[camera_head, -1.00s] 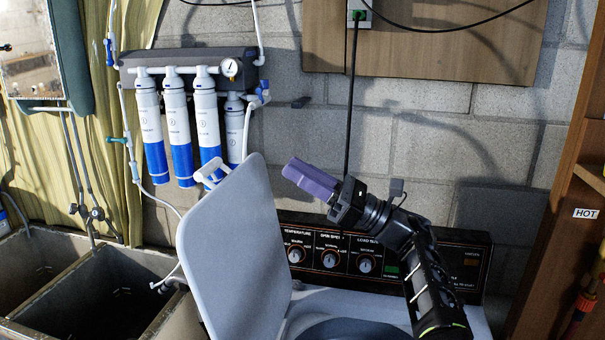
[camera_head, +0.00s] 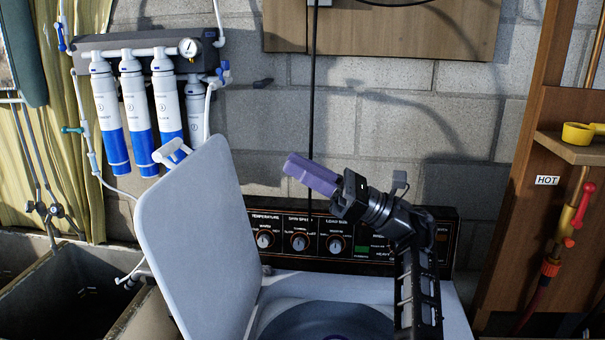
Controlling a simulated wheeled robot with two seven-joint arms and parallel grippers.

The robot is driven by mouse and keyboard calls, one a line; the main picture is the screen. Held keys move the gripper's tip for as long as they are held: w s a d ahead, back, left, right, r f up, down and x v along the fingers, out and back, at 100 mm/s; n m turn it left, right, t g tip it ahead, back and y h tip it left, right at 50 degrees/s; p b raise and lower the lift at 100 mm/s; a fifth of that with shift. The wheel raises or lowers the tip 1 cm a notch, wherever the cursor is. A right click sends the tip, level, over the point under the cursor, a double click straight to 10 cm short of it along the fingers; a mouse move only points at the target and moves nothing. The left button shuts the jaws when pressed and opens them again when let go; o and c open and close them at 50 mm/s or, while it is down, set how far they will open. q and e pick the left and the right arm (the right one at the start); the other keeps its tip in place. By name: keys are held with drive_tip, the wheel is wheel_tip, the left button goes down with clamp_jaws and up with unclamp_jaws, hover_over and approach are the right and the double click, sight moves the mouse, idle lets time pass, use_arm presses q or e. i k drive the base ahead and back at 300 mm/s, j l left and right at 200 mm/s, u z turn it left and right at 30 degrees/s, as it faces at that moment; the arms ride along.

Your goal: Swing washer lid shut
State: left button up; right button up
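The washer lid (camera_head: 200,235) is a pale grey panel standing raised and tilted on the left side of the washer (camera_head: 455,310). The washer's opening is uncovered, with the dark tub (camera_head: 325,322) partly in view at the bottom edge.
The control panel (camera_head: 380,243) runs along the washer's back. Water filters (camera_head: 137,110) hang on the wall behind the lid. A concrete sink (camera_head: 60,290) is at the lower left. A wooden shelf unit (camera_head: 520,210) with a red-handled valve (camera_head: 583,205) stands at right.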

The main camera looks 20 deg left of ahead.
sight(193, 229)
drive_tip(key=k, duration=1.5)
